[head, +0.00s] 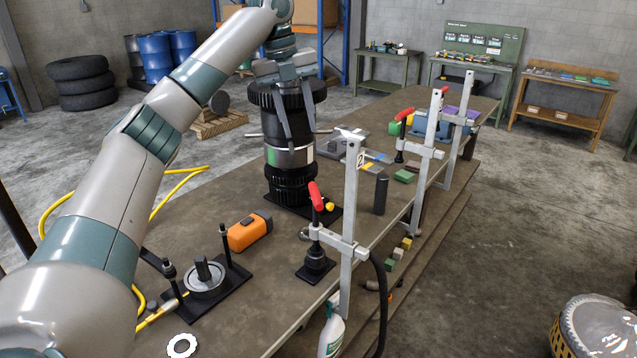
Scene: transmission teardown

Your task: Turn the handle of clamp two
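The nearest clamp (350,220) bears a tag that looks like a 2. It is an upright grey bar at the table's front edge, with a sliding arm and a red handle (316,195) on a dark screw. The screw stands over a dark part on a small black plate. My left gripper (300,144) points down in front of the tall black and silver transmission stack (290,158), up and behind the red handle. Its two fingers are apart and away from the handle. Whether they touch the stack is unclear. My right gripper is not in view.
Two more clamps (428,150) with red handles stand farther along the table edge. An orange box (249,231), a round part on a black plate (204,282) and a dark upright cylinder (381,194) stand on the table. A hose hangs by the front edge.

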